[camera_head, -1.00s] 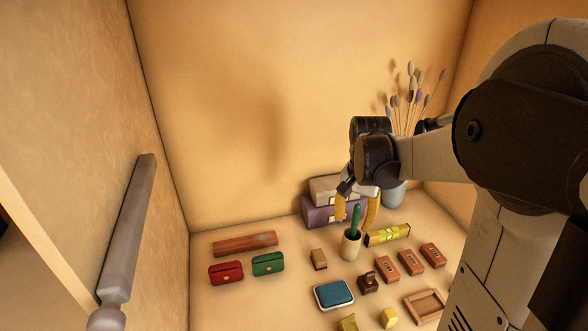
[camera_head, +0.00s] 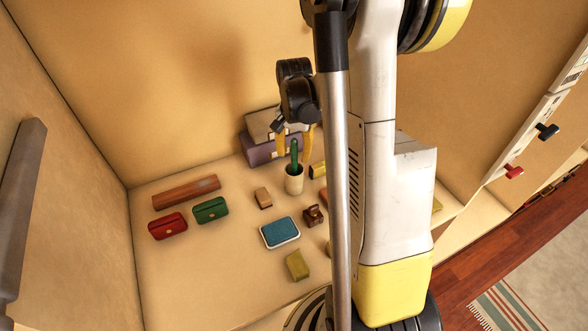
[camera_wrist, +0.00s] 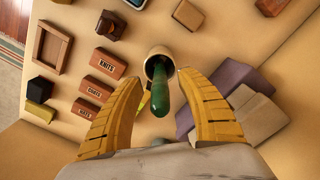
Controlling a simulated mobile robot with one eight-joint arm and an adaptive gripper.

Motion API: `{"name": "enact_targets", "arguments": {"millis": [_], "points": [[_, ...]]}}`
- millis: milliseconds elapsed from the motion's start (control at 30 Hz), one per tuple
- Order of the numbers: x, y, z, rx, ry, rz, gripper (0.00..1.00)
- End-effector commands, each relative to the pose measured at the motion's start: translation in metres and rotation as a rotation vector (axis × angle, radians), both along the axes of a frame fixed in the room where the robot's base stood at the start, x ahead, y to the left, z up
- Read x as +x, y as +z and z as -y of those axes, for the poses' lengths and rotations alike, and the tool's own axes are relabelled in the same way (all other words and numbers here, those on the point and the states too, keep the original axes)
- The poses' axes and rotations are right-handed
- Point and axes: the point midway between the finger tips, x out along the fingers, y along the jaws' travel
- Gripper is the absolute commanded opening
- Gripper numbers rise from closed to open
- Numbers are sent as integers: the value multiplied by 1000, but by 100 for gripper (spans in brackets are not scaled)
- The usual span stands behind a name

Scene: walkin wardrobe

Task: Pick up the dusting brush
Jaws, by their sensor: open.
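A green handle (camera_head: 294,152), which looks like the dusting brush, stands upright in a cream cup (camera_head: 294,182). The brush's lower end is hidden in the cup. In the wrist view, the green handle (camera_wrist: 161,92) points toward the camera from the cup (camera_wrist: 157,54). My gripper (camera_wrist: 160,79) is open, with one yellow finger on each side of the handle. Gaps show between the fingers and the handle. In the head view, my gripper (camera_head: 295,138) is above the cup, around the handle's upper part.
A purple box (camera_head: 259,151) is close behind the cup. A blue-topped tin (camera_head: 280,232), a dark stamp-like block (camera_head: 313,214) and a small wooden block (camera_head: 263,198) lie in front. Red (camera_head: 168,226) and green (camera_head: 210,209) cases are left. Labelled blocks (camera_wrist: 103,64) lie nearby.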

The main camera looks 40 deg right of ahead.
Motion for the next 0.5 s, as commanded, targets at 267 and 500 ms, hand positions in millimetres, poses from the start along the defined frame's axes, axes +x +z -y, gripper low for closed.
{"name": "enact_targets", "arguments": {"millis": [267, 500], "points": [[0, -17, 0, 0, 0, 0, 45], [0, -16, 0, 0, 0, 0, 4]]}}
